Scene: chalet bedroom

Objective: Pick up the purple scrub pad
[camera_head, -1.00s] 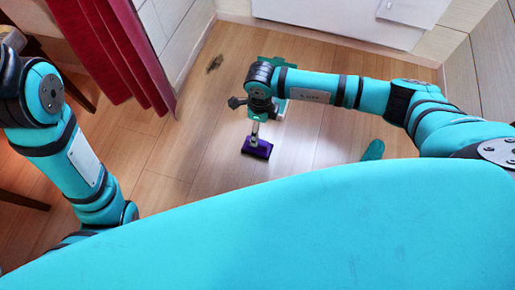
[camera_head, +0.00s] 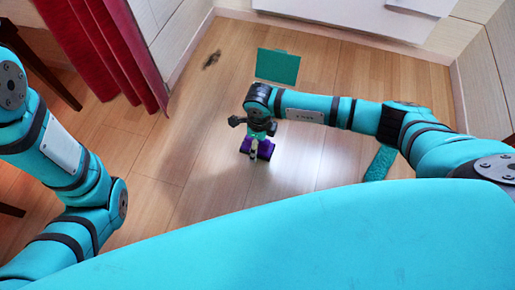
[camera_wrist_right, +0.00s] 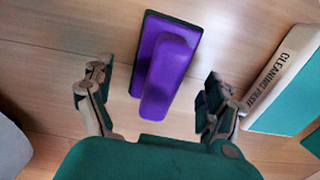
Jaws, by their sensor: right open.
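The purple scrub pad (camera_head: 265,149) lies on the wooden floor, partly hidden by my right gripper in the head view. In the right wrist view the purple scrub pad (camera_wrist_right: 165,72) shows a raised purple handle on a dark-edged base. My right gripper (camera_head: 255,150) is over it in the head view. In the wrist view my right gripper (camera_wrist_right: 152,92) is open, with one finger on each side of the pad and nothing held. My left arm is at the left of the head view, but its gripper is out of view.
A green item (camera_head: 278,67) lies on the floor beyond my right arm. A teal strip (camera_head: 380,163) shows beside my right arm. A red curtain (camera_head: 105,50) hangs left; a dark patch (camera_head: 211,60) marks the floor.

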